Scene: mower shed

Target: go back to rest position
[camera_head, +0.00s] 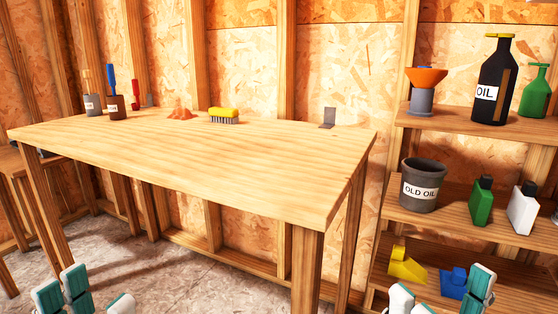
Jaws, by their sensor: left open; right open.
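My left gripper (62,290) shows at the bottom left of the head view, below and in front of the workbench. Its teal-padded fingers stand apart with nothing between them. My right gripper (441,294) is at the bottom right, in front of the lower shelf. Its fingers are spread wide and hold nothing. Both grippers are cut off by the lower picture edge, so my wrists and most of my arms are hidden.
A wooden workbench (200,160) carries a yellow brush (223,115), an orange object (180,113) and tool cups (116,108). Shelves at right hold an oil bottle (494,80), an orange funnel (427,77) and an old-oil bucket (421,185). The bench's middle is clear.

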